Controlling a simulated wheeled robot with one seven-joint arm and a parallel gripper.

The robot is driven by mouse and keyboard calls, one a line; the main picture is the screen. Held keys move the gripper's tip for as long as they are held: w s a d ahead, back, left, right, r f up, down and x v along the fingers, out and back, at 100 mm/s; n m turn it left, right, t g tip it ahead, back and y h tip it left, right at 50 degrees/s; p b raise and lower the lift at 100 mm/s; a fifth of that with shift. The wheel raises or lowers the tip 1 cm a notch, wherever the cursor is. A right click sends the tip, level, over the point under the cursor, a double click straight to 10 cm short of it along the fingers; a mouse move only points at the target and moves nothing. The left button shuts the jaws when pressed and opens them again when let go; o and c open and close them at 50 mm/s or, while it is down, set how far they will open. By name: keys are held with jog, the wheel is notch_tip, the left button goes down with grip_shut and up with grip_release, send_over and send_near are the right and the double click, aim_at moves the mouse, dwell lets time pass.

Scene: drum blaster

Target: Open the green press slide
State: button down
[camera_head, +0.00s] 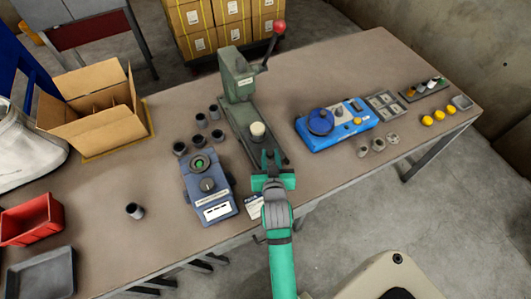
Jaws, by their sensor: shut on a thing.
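The green press (238,78) stands upright at the middle of the table, with a lever ending in a red ball knob at its upper right. Its long flat slide (240,122) runs from the press toward the near table edge and carries a round cream-topped piece (258,131). My gripper (271,160), on a teal arm, is at the near end of the slide. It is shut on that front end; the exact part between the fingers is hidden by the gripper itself.
A blue-grey device (207,187) stands close left of my gripper, with several dark cups behind it. A blue machine (335,124) with a round dial is to the right. An open carton (95,110) and red bin (32,220) are at left. Bare tabletop lies between press and blue machine.

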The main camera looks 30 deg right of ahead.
jog(key=shift+d, duration=0.1)
jog(key=c, duration=1.5)
grip_release()
jog(key=v, duration=1)
jog(key=shift+s+a+r, duration=0.1)
jog(key=shift+s+a, duration=0.1)
jog(key=shift+s, duration=0.15)
jog(key=shift+a, duration=0.1)
